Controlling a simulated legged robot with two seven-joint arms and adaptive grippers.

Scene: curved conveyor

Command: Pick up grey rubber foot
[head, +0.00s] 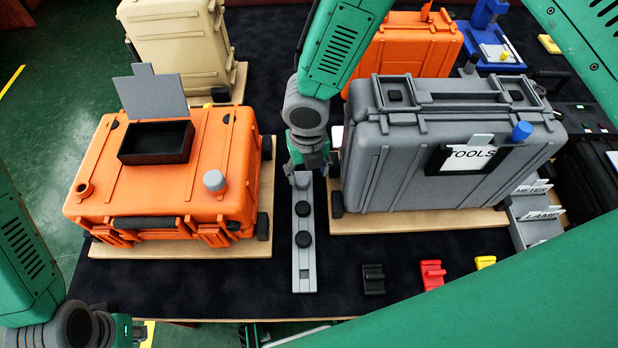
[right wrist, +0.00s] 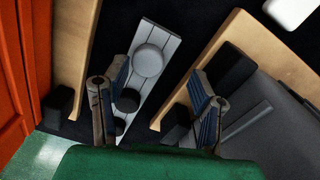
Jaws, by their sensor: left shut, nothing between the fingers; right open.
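The grey rubber foot (right wrist: 148,60) is a round light-grey disc at the far end of a grey strip (head: 304,274). In the head view my right gripper mostly hides it. Two black feet (head: 303,208) sit nearer along the same strip. My right gripper (head: 306,168) hangs over the strip's far end, pointing down. In the right wrist view its open fingers (right wrist: 160,82) are apart with nothing held; the grey foot shows beyond them, nearer the left finger. My left gripper (head: 132,331) is shut and empty at the lower left corner, far from the strip.
An orange case (head: 200,190) stands left of the strip and a grey TOOLS case (head: 400,170) right of it, both on wooden boards, leaving a narrow gap. Black (head: 373,279), red (head: 432,275) and yellow (head: 485,262) small parts lie on the dark mat in front.

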